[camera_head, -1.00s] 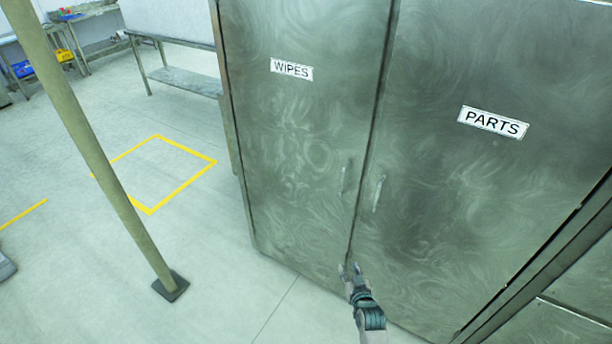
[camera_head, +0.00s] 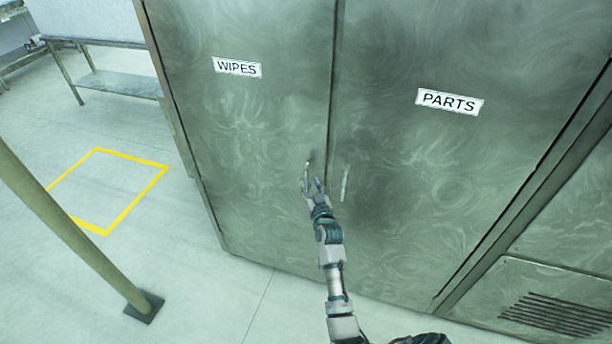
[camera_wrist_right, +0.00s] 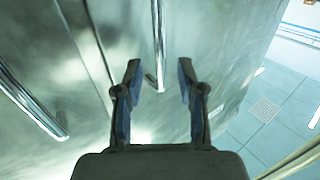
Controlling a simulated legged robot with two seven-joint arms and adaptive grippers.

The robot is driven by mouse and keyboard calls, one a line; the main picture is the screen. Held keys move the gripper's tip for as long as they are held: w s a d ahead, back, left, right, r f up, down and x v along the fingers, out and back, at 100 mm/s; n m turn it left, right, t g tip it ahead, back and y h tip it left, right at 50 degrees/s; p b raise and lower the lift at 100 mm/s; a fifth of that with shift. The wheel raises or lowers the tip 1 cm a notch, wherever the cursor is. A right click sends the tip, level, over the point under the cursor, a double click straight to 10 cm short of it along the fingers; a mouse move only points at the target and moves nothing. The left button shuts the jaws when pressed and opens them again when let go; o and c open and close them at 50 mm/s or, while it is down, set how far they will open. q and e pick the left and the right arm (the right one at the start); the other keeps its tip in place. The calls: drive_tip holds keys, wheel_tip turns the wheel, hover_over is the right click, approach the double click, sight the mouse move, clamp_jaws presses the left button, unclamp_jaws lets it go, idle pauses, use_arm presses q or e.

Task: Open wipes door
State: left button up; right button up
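The wipes door (camera_head: 236,120) is the left door of a grey metal cabinet, marked with a WIPES label (camera_head: 237,67). It looks shut against the parts door (camera_head: 420,150). Its upright bar handle (camera_head: 309,160) is partly hidden by my right gripper (camera_head: 312,184) in the head view. In the right wrist view, my right gripper (camera_wrist_right: 158,78) is open, and the lower end of the wipes handle (camera_wrist_right: 159,45) shows between its fingers. I cannot tell whether a finger touches it. My left gripper is not in view.
The parts handle (camera_head: 345,183) stands close to the right of my right gripper; it also shows in the right wrist view (camera_wrist_right: 30,102). A slanted post (camera_head: 75,235) stands at the left. The floor (camera_head: 190,265) before the wipes door is clear.

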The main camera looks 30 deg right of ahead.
sight(307, 177)
drive_tip(key=shift+x, duration=2.4)
clamp_jaws()
